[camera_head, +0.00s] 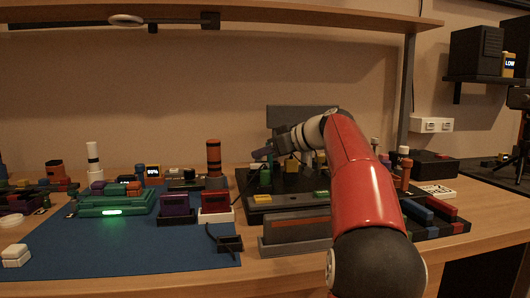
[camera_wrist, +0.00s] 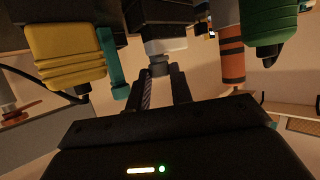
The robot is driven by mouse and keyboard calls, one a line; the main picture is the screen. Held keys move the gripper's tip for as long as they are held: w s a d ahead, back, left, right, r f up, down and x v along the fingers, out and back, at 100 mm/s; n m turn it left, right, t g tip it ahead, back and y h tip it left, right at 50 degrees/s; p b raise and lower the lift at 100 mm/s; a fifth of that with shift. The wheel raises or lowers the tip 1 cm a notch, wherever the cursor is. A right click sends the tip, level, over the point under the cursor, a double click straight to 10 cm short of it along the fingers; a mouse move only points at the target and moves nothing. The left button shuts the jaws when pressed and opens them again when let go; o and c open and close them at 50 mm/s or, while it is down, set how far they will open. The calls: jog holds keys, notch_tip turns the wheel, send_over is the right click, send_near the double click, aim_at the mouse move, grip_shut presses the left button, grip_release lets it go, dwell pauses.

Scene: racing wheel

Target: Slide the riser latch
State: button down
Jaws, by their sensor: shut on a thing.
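My gripper (camera_head: 264,154) reaches from the right over the black tray-like base (camera_head: 272,199) at the back middle of the desk. In the wrist view my gripper (camera_wrist: 163,78) has its two dark fingers close around a small grey knob (camera_wrist: 158,68) below a white collar (camera_wrist: 165,46). The gripper is shut on this knob. I cannot tell for certain whether the knob is the riser latch. The fingers and my arm hide the contact in the head view.
A yellow block (camera_wrist: 66,50), a teal post (camera_wrist: 112,62), an orange banded cylinder (camera_wrist: 231,55) and a green part (camera_wrist: 268,25) flank the fingers closely. A grey panel (camera_head: 290,232) stands in front.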

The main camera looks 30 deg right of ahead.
jog(key=shift+w+d+r+p, duration=0.2)
jog(key=shift+w+p, duration=0.2)
jog(key=shift+w, duration=0.25)
jog(key=c, duration=1.2)
grip_release()
jog(key=shift+f, duration=0.15)
jog(key=shift+c, duration=0.2)
jog(key=v, duration=0.7)
jog(key=shift+s+d, duration=0.2)
jog(key=shift+s, duration=0.05)
jog(key=shift+s, duration=0.1)
